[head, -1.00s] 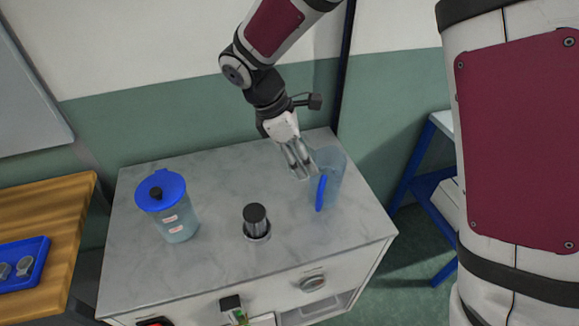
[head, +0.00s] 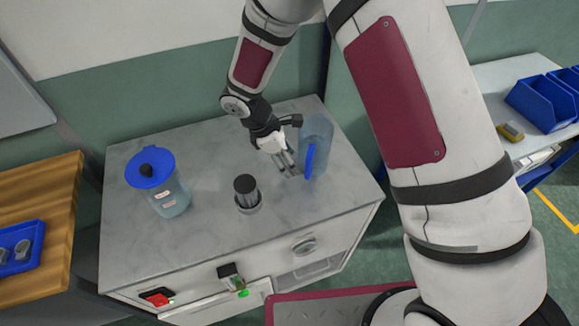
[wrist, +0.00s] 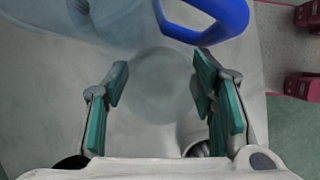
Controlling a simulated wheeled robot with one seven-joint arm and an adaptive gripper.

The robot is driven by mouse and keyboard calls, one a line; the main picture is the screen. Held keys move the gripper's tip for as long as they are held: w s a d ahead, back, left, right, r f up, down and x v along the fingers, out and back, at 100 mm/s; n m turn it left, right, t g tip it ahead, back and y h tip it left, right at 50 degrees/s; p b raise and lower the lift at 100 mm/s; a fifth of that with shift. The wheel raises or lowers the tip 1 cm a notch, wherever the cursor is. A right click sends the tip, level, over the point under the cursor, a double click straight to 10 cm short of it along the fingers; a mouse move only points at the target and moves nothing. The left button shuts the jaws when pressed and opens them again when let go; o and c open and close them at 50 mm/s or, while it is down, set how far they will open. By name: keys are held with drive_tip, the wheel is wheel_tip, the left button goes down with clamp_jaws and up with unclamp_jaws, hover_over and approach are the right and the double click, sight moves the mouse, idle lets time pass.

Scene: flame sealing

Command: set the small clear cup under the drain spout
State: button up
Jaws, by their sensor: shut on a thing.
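The small clear cup (wrist: 165,85) shows as a faint, see-through round shape between the fingers in the wrist view. My gripper (wrist: 160,100) is shut on it, with one teal-padded finger on each side. In the head view my gripper (head: 290,172) points down over the right part of the marbled top, just left of the clear pitcher; the cup is too faint to make out there. A black fitting (head: 230,275) sticks out of the cabinet front; I cannot tell whether it is the drain spout.
The clear pitcher (head: 316,132) with a blue handle (head: 309,162) stands close beside my gripper. A blue-lidded jug (head: 170,195) stands left, a black-capped metal cylinder (head: 246,193) mid-top. The front has a knob (head: 304,246) and an open recess (head: 318,268).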

drive_tip(key=shift+f, duration=1.95)
drive_tip(key=shift+f, duration=0.1)
drive_tip(key=o, duration=1)
drive_tip(key=b+v, duration=0.1)
drive_tip(key=v, duration=1.1)
drive_tip(key=shift+b, duration=0.4)
